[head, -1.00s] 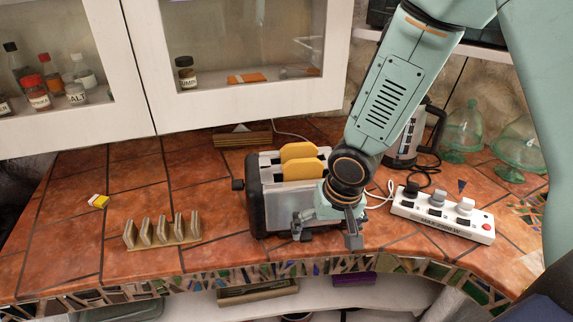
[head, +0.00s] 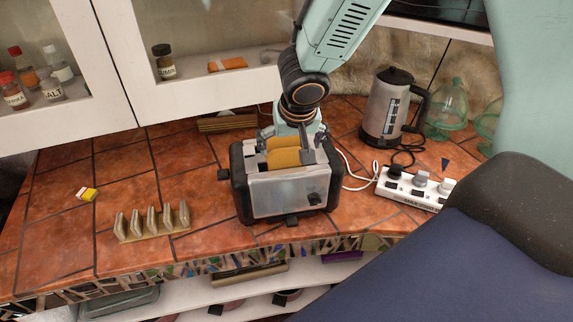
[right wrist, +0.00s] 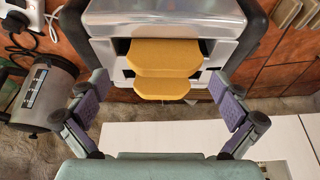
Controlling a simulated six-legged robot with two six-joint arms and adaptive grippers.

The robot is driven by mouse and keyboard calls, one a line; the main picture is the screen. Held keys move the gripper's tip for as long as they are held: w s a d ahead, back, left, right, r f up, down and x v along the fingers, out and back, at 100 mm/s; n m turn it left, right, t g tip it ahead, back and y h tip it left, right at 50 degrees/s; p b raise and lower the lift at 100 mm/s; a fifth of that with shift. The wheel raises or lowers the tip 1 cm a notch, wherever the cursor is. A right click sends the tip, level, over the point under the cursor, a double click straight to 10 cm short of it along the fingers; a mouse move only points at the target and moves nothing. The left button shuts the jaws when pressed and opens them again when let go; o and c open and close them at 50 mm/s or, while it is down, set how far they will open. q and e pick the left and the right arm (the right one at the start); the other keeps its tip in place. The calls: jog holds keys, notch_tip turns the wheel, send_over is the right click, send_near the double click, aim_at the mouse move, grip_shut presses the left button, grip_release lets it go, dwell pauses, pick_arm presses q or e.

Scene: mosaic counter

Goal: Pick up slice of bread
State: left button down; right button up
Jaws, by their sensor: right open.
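Two yellow-orange slices of bread stand upright in the slots of a silver and black toaster (head: 285,193). The nearer slice (head: 284,158) and the farther slice (head: 281,143) poke out of its top. In the right wrist view one slice (right wrist: 163,56) looks larger, with the other slice (right wrist: 162,88) below it. My right gripper (head: 287,140) is over the toaster, pointing down, with its fingers apart on either side of the slices. It also shows open in the right wrist view (right wrist: 162,112), with nothing visibly held. My left gripper is not in view.
A toast rack (head: 152,221) stands left of the toaster. A kettle (head: 390,105), a white power strip (head: 412,187) and cables are to the right. A wall cabinet (head: 170,95) hangs behind. A small yellow and white packet (head: 86,194) lies on the left counter.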

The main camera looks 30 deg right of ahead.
aim_at(289, 154)
jog(key=x, duration=0.2)
jog(key=a+x, duration=0.1)
jog(key=x, duration=0.1)
jog(key=shift+f, duration=0.15)
jog(key=shift+d+f, duration=0.35)
jog(key=shift+w+a, duration=0.2)
jog(key=shift+a, duration=0.1)
jog(key=c, duration=0.4)
jog(key=shift+s+d, duration=0.2)
jog(key=shift+d, duration=0.1)
jog(key=shift+c, duration=0.4)
